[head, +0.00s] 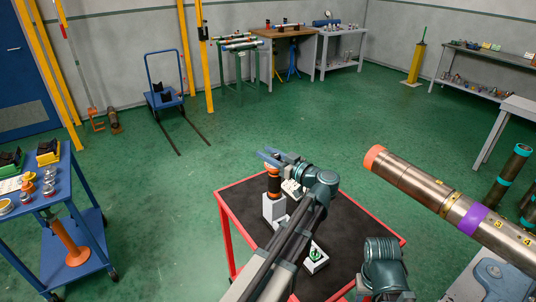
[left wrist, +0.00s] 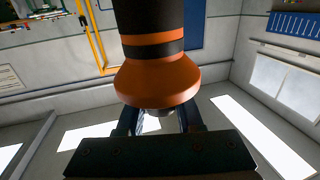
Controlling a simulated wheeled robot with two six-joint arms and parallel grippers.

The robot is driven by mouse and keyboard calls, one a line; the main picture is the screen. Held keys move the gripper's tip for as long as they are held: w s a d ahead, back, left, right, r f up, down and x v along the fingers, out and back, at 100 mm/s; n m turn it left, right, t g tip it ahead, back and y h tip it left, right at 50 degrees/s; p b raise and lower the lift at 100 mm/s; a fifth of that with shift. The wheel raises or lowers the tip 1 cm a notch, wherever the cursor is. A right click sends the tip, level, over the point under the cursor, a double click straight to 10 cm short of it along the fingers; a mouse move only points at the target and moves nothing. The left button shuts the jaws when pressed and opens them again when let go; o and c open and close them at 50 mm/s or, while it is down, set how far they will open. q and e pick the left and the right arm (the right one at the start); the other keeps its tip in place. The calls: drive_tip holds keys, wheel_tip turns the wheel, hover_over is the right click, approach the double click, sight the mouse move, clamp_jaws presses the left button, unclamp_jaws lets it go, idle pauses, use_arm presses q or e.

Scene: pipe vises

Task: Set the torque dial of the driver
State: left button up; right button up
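The driver (head: 273,183) stands upright in a light grey block (head: 274,208) on the dark-topped cart. It is black with orange bands. My left gripper (head: 268,156) is level with the driver's top end. In the left wrist view the driver (left wrist: 152,75) fills the upper middle, with its wide orange flared end towards the gripper. The left fingers (left wrist: 158,122) stand apart on either side of a small silvery end part beyond the flare. A gap shows beside that part; contact is not visible. Dial markings cannot be read. My right gripper is not in view.
The red-edged cart (head: 338,215) also bears a small grey block with a green part (head: 315,256). A large steel pipe (head: 430,190) with a purple band is close on the right. A blue trolley (head: 75,185) stands at left. Green floor between is clear.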

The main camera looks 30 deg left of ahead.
use_arm(q)
drive_tip(key=o, duration=0.5)
drive_tip(key=shift+c, duration=0.2)
drive_tip(key=shift+d, duration=0.1)
drive_tip(key=v, duration=1.3)
drive_tip(key=shift+s+d, duration=0.15)
drive_tip(key=shift+d, duration=0.15)
